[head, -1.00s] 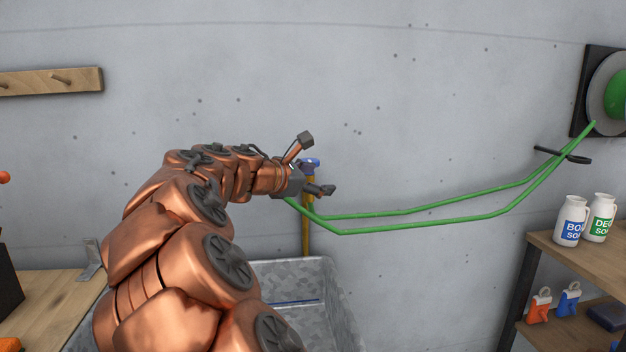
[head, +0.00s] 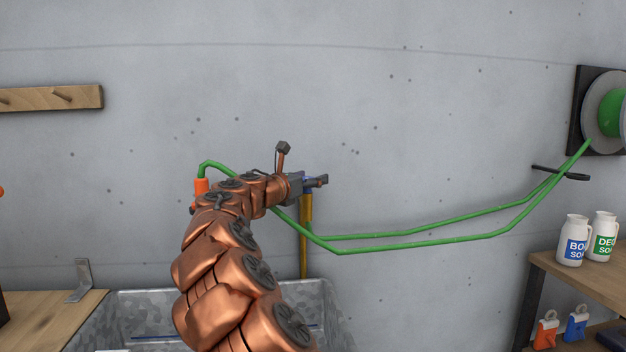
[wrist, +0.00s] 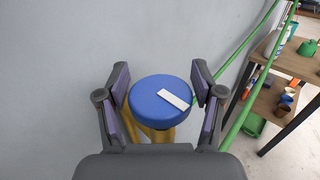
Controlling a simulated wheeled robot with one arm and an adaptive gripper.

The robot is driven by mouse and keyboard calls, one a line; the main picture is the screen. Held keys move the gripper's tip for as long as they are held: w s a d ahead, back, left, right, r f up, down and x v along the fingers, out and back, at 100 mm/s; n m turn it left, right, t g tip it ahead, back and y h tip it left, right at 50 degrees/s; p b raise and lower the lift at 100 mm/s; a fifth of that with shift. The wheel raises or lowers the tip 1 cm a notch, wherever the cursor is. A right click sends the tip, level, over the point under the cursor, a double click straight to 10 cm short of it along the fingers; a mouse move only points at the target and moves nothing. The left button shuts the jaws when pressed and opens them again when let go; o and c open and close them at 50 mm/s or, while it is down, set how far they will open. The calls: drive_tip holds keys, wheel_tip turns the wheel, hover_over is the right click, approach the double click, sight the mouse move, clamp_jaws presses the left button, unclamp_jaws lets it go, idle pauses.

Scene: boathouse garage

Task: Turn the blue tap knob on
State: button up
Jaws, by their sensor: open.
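The blue tap knob (wrist: 150,98) is a round disc with a white bar mark on its top, slanting down to the right in the wrist view. It sits on a yellow pipe (wrist: 158,135). My gripper (wrist: 162,88) is open, with one finger on each side of the knob and small gaps visible. In the head view my gripper (head: 318,182) is at the top of the yellow pipe (head: 305,235) by the wall, and it hides most of the knob; only a little blue (head: 307,187) shows.
A green hose (head: 430,245) runs from the wall reel (head: 605,108) behind my gripper to an orange nozzle (head: 201,190) close to my arm. A metal trough (head: 130,305) stands below. A shelf (head: 580,268) with white bottles is at right.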

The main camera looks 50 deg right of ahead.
drive_tip(key=shift+d, duration=0.55)
